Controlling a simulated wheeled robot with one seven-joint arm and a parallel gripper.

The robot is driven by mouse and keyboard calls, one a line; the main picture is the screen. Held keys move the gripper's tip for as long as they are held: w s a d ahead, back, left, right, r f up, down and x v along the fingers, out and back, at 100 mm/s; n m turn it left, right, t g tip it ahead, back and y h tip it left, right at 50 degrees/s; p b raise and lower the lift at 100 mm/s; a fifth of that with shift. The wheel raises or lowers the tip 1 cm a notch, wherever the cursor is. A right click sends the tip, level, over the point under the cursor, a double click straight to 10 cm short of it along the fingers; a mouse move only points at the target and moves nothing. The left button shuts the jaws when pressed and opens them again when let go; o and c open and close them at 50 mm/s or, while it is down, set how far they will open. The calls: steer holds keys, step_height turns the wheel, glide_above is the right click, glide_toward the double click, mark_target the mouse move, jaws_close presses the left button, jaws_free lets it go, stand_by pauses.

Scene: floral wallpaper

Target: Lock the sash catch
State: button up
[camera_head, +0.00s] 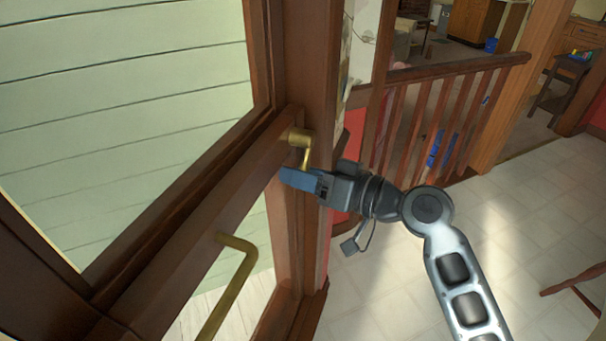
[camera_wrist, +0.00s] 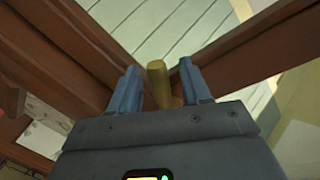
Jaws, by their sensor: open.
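The sash catch (camera_head: 303,142) is a small brass lever at the right end of the window's wooden sash rail (camera_head: 190,215), close to the frame post. Its arm hangs downward in the head view. My gripper (camera_head: 284,178) is at the lower end of this lever. In the wrist view the brass catch (camera_wrist: 158,82) stands between the two blue fingers of my gripper (camera_wrist: 160,80), with a visible gap on each side. The fingers are open. In the head view the fingers hide the rail's end just below the catch.
A larger brass handle (camera_head: 235,275) is on the sash, lower left of the catch. The wooden window post (camera_head: 308,70) rises beside the catch. A wooden railing (camera_head: 440,110) stands behind my arm. The tiled floor (camera_head: 540,220) at right is mostly clear.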

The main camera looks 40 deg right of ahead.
steer(key=b+v, duration=0.2)
steer(key=v, duration=0.5)
steer(key=shift+s, duration=0.4)
steer(key=shift+d, duration=0.1)
